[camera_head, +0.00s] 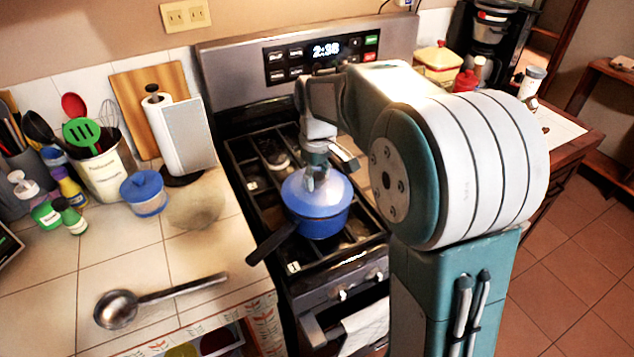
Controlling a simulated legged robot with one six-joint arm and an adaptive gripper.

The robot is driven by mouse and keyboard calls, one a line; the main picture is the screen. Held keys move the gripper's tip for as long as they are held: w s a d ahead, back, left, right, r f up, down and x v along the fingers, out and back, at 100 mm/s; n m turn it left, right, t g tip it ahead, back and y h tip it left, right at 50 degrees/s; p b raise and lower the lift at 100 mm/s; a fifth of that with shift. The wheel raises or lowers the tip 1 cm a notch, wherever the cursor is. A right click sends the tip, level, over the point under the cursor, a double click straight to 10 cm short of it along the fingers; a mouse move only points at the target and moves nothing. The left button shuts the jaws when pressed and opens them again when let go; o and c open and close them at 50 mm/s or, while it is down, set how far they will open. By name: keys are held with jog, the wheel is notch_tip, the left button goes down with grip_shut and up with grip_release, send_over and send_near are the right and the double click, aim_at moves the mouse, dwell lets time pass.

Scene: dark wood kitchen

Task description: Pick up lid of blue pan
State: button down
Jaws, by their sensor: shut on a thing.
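The blue pan (322,225) sits on the front part of the stove, its dark handle (271,243) pointing to the lower left. Its lighter blue lid (302,197) is on top of the pan; I cannot make out any gap between them. My gripper (317,182) points down over the middle of the lid and is shut at its knob. The knob itself is hidden by the fingers.
The stove's black grates (250,165) surround the pan. To the left, the tiled counter holds a ladle (150,298), a small blue lidded pot (144,193), a paper towel roll (172,130) and a utensil crock (103,170). A coffee maker (492,35) stands back right.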

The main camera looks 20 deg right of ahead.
jog(key=s+d+r, duration=0.2)
jog(key=s+r, duration=0.9)
jog(key=s, duration=0.3)
jog(key=shift+d+r, duration=0.15)
jog(key=shift+r, duration=0.25)
jog(key=shift+w, duration=0.15)
